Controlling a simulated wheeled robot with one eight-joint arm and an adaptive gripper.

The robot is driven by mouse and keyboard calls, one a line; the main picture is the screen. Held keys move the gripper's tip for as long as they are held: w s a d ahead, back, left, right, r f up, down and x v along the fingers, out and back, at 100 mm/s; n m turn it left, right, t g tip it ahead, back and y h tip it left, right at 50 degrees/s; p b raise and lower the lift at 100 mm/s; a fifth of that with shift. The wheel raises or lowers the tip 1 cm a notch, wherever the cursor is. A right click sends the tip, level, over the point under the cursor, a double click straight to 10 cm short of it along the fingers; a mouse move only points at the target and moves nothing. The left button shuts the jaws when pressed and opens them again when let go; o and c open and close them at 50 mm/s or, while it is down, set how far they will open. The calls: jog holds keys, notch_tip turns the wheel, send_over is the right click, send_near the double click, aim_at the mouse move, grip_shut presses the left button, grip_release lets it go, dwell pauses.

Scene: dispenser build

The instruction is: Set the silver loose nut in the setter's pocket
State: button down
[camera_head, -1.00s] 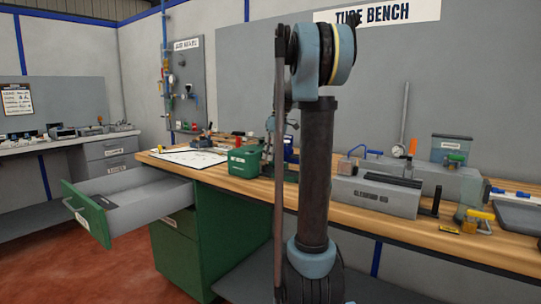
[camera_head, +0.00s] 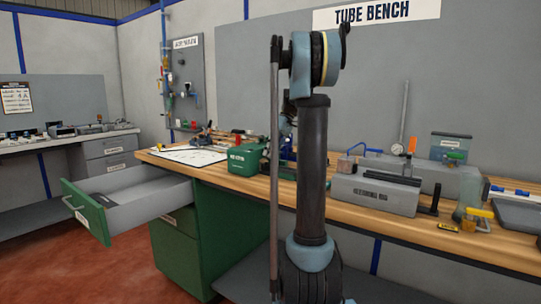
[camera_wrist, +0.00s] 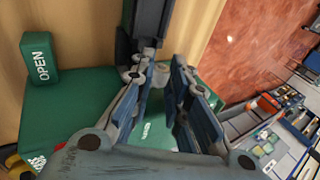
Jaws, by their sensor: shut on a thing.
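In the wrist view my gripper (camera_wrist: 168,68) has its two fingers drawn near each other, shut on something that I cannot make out. No silver nut shows clearly in either view. A green box (camera_wrist: 75,112) lies beneath and beside the fingers, with a block marked OPEN (camera_wrist: 40,60) at its left. What seems to be the same green box (camera_head: 243,159) stands on the bench in the head view. I cannot make out a pocket on it. A dark upright piece (camera_wrist: 150,18) shows beyond the fingertips. In the head view my arm hides most of my gripper.
The wooden bench (camera_head: 350,215) holds a grey labelled block (camera_head: 375,194) and other fixtures at right. An open drawer (camera_head: 140,196) juts out at the left. White paper (camera_head: 188,156) lies behind it. Several small items crowd the bench behind the green box.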

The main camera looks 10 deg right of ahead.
jog(key=shift+f, duration=0.75)
dwell(0.3)
jog(key=c, duration=1.5)
grip_release()
jog(key=shift+o, duration=0.2)
jog(key=o, duration=0.3)
jog(key=shift+o, duration=0.2)
notch_tip(320, 180, up, 7)
